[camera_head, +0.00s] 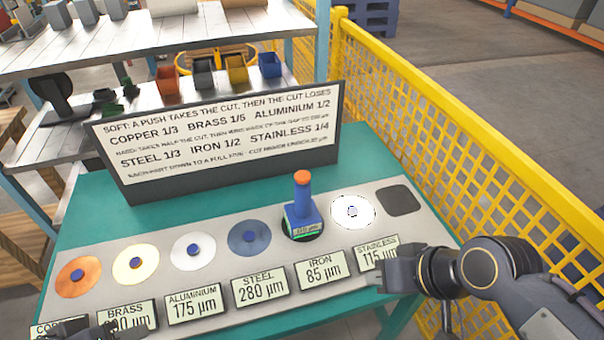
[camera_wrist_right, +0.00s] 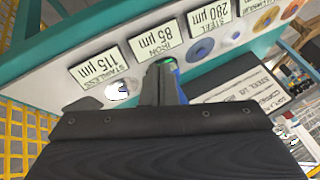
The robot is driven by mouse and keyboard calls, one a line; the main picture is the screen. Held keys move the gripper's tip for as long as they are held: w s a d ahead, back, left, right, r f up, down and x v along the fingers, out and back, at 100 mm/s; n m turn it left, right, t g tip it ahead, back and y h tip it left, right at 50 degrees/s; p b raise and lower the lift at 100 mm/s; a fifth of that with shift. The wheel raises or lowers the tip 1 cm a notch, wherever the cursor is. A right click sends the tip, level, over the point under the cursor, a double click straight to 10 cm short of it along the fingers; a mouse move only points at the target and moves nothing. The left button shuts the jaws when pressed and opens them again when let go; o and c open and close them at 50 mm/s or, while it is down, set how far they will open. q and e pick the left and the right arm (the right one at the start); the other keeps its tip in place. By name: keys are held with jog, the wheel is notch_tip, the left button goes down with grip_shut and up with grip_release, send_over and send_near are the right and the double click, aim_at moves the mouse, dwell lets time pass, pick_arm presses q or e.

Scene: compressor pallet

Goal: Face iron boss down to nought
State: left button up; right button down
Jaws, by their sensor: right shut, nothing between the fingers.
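The iron boss (camera_head: 302,236) is a dark disc in the row on the grey panel. A blue tool with an orange knob (camera_head: 302,200) stands upright on it and hides most of it. The tool has a small green readout, too small to read surely. The iron display (camera_head: 322,272) reads 85 µm. It also shows upside down in the right wrist view (camera_wrist_right: 166,42). My right gripper (camera_head: 384,272) is shut and empty, in front of the stainless display, apart from the tool. My left gripper (camera_head: 105,332) is partly cut off at the bottom left; its jaws are unclear.
Copper, brass, aluminium, steel and stainless (camera_head: 353,211) discs share the panel. A dark square pad (camera_head: 399,200) lies at its right end. A sign board (camera_head: 220,140) with cutting rules stands behind. A yellow mesh fence (camera_head: 450,150) runs along the right.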

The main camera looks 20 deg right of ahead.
notch_tip(320, 180, up, 12)
jog(key=m+t+y+p, duration=0.1)
jog(key=m+y+p, duration=0.2)
jog(key=m+p, duration=1)
send_over(308, 176)
jog(key=b, duration=0.4)
jog(key=m, duration=0.3)
jog(key=shift+m, duration=0.4)
jog(key=shift+f, duration=0.15)
notch_tip(308, 176, down, 7)
jog(key=b, duration=0.6)
jog(key=shift+f+b, duration=0.15)
jog(key=shift+b, duration=0.15)
jog(key=shift+f+b, duration=0.45)
jog(key=shift+f, duration=0.25)
